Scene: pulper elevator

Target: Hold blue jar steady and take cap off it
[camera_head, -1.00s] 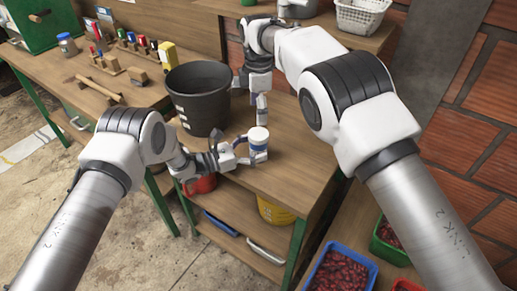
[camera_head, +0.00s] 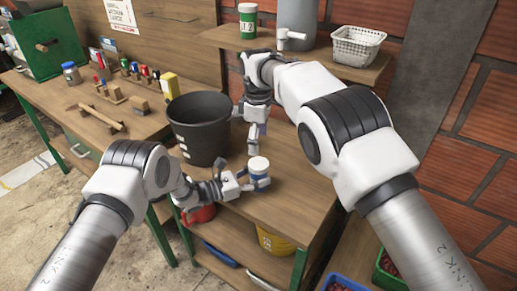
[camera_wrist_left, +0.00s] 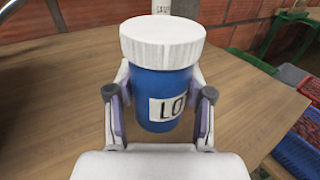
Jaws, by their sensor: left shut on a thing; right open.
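The blue jar (camera_wrist_left: 170,84) with a white lettered label stands upright between the fingers of my left gripper (camera_wrist_left: 158,115). Its ribbed white cap (camera_wrist_left: 162,42) sits on top. In the head view the jar (camera_head: 259,183) is near the front edge of the workbench, with its cap (camera_head: 258,165) facing up. My left gripper (camera_head: 256,184) is shut on the jar's body from the left, below the cap. My right gripper (camera_head: 253,138) is open and empty, pointing down just above and behind the cap, apart from it. I cannot tell whether the jar's base touches the bench.
A black bucket (camera_head: 198,130) stands on the workbench (camera_head: 300,182) close behind and left of the jar. A shelf (camera_head: 345,72) above holds a green-and-white can (camera_head: 247,20) and a white basket (camera_head: 357,45). The bench right of the jar is clear.

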